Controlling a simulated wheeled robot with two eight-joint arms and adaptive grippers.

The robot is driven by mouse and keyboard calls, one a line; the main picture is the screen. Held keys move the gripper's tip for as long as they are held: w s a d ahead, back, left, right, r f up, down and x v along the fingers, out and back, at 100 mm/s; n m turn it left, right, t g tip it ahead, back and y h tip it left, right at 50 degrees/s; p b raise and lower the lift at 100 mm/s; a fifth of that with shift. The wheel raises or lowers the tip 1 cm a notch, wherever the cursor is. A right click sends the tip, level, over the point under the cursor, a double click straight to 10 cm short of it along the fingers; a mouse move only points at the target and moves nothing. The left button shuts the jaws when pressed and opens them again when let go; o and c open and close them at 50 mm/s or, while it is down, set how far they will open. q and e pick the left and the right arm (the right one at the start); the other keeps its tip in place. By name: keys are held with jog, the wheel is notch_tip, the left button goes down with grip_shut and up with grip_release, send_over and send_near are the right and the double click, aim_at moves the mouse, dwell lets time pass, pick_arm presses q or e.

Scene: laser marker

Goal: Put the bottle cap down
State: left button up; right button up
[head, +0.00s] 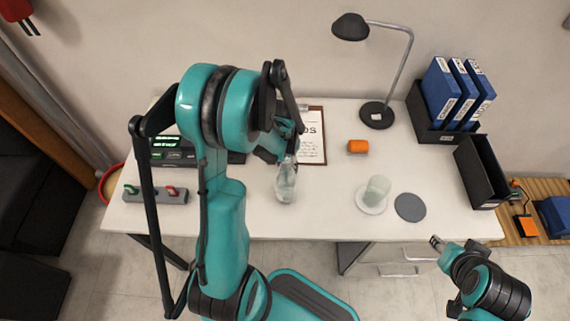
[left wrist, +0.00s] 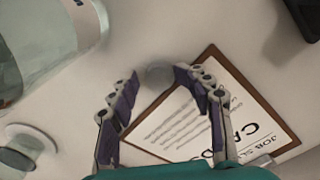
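A small round pale grey bottle cap (left wrist: 158,75) shows between my fingertips in the left wrist view, close to the right finger and with a small gap at the left one. I cannot tell if it touches the table. My left gripper (left wrist: 156,72) has its fingers apart. In the head view my left gripper (head: 288,152) points down just behind the clear bottle (head: 286,185), which stands upright on the table; the cap is hidden there. The bottle (left wrist: 40,40) also shows at the upper left of the wrist view. My right gripper (head: 436,243) is off the table's front right, its opening unclear.
A clipboard (head: 312,140) lies beside the left gripper. An orange cylinder (head: 358,146), a cup (head: 377,188) on a saucer, a grey disc (head: 410,207) and a lamp (head: 377,115) are to the right. Binders and a black box (head: 481,172) fill the right end.

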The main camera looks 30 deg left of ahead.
pick_arm(q)
jog(key=shift+r+p, duration=0.5)
jog(key=shift+p, duration=0.05)
notch_tip(320, 180, up, 11)
jog(key=p, duration=0.5)
jog(key=s+d+r+n+t, duration=0.1)
jog(key=s+d+r+t, duration=0.6)
jog(key=d+r, duration=0.6)
jog(key=shift+s, duration=1.05)
